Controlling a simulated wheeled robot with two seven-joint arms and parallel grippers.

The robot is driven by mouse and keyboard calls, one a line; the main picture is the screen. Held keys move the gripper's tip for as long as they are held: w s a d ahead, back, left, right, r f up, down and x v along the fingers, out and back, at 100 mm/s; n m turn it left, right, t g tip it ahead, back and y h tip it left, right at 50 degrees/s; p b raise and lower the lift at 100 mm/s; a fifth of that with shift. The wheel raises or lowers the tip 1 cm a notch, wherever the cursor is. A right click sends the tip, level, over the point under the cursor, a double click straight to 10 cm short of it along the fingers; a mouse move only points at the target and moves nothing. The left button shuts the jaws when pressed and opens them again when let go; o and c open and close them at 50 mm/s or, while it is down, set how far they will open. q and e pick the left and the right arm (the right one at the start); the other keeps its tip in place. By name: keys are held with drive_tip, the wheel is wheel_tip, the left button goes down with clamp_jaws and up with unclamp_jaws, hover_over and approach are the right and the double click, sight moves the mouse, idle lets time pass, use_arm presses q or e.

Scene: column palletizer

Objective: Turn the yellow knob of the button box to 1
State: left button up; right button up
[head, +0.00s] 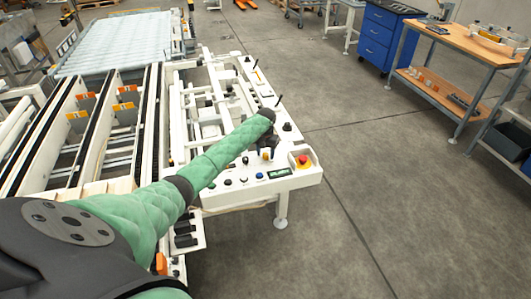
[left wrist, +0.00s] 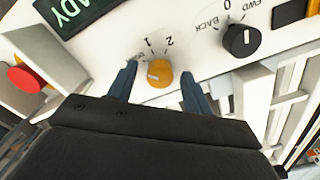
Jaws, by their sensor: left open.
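The yellow knob (left wrist: 159,73) sits on the white panel of the button box (head: 223,200), with the labels 1 and 2 and a partly hidden third label around it. A pale mark shows on the knob's left side, but I cannot tell for sure which label it points at. My left gripper (left wrist: 160,85) is open, with one finger on each side of the knob. I see a gap on both sides. In the head view the left gripper (head: 267,142) is over the panel, and the knob shows small (head: 266,154) beside it. My right gripper is in neither view.
A black knob (left wrist: 241,40) marked BACK, 0 and FWD is right of the yellow one. A red stop button (head: 303,161) and a green-lit display (head: 280,173) are close by. The floor (head: 350,200) right of the machine is clear.

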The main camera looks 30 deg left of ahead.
use_arm(q)
drive_tip(key=shift+c, duration=0.4)
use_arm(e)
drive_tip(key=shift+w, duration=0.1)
use_arm(q)
drive_tip(key=c, duration=0.9)
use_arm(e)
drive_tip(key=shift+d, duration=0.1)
